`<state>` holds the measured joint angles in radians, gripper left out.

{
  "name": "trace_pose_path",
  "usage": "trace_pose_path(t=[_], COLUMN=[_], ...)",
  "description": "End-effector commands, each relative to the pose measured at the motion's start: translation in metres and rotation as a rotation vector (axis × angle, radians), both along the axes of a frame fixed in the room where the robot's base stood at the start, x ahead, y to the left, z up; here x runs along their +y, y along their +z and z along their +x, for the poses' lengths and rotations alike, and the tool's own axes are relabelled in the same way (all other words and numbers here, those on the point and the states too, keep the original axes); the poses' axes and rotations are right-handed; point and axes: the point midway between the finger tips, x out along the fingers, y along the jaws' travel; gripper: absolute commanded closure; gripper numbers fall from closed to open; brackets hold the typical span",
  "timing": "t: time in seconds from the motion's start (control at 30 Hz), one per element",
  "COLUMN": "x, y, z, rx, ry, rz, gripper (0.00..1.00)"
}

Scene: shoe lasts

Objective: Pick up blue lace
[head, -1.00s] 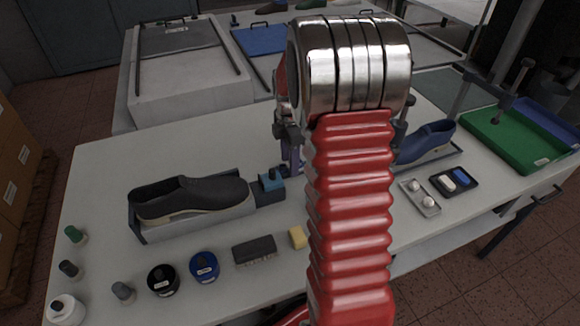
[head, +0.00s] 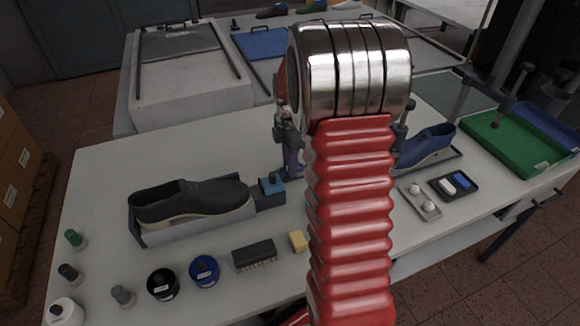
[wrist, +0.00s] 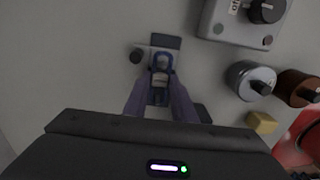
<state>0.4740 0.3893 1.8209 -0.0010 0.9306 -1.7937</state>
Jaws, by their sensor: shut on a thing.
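My gripper (wrist: 160,88) shows in the wrist view with two blue-purple fingers angled inward, closed on a small blue looped piece that looks like the blue lace (wrist: 161,61). A whitish part shows between the fingers just below the loop. A small dark grey plate or block lies right behind the lace, with a dark round piece to its left. In the head view my red arm hides most of the gripper, and only a dark purple part (head: 291,158) shows at its left side. The lace cannot be made out there.
A black shoe (head: 190,203) sits on a grey stand at left, a blue shoe (head: 428,146) at right. Jars, a brush (head: 255,254) and a yellow block (head: 298,241) line the front. A green tray (head: 510,140) stands at right. A knobbed box (wrist: 243,20) is near the gripper.

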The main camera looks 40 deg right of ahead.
Motion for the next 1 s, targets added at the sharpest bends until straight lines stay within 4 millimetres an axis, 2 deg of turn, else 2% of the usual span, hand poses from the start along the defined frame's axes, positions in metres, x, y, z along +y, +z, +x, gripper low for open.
trace_pose_path(t=[0.17, 0.6, 0.77, 1.0], x=[0.000, 0.000, 0.000, 0.000], y=[0.014, 0.086, 0.098, 0.099], z=[0.000, 0.001, 0.000, 0.000], rx=[-0.002, -0.002, 0.000, 0.000], ry=[0.000, 0.000, 0.000, 0.000], rz=[0.000, 0.000, 0.001, 0.001], gripper=[1.00, 1.00, 1.00, 1.00])
